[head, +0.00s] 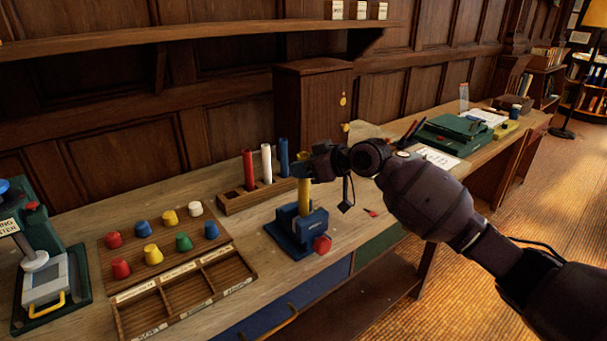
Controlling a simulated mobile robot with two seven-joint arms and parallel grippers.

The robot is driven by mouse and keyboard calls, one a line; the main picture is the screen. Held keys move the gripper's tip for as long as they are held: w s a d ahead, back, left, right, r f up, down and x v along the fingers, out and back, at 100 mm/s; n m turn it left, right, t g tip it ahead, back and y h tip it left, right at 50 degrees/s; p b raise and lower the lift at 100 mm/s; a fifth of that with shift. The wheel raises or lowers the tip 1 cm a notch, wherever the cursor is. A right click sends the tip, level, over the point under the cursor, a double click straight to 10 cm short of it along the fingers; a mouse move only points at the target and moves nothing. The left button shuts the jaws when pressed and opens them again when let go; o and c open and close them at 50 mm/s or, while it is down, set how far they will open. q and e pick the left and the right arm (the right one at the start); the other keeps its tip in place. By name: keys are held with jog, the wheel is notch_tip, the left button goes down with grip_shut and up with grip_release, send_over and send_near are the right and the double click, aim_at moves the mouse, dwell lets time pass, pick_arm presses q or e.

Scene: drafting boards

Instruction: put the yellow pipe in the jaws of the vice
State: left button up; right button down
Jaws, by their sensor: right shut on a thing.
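The yellow pipe (304,198) stands upright, its upper end in my right gripper (303,171), which is shut on it. The blue vice (285,238) sits on the wooden bench, with a red knob (322,244) at its front right. The pipe's lower end meets the top of the vice at the jaws. I cannot tell how deep it sits between them. My right arm comes in from the right, and its gripper is above the vice. My left gripper is not in view.
A wooden rack (254,202) behind the vice holds red (248,170), white (267,164) and blue (284,158) pipes. Left are a board (129,263) of coloured knobs and an empty compartment tray (183,319). A wooden cabinet (313,100) stands behind. A green machine (447,137) is right.

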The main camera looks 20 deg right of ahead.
aim_at(304, 187)
jog(key=shift+f, duration=1.1)
jog(key=c, duration=0.9)
grip_release()
jog(key=shift+o, duration=0.2)
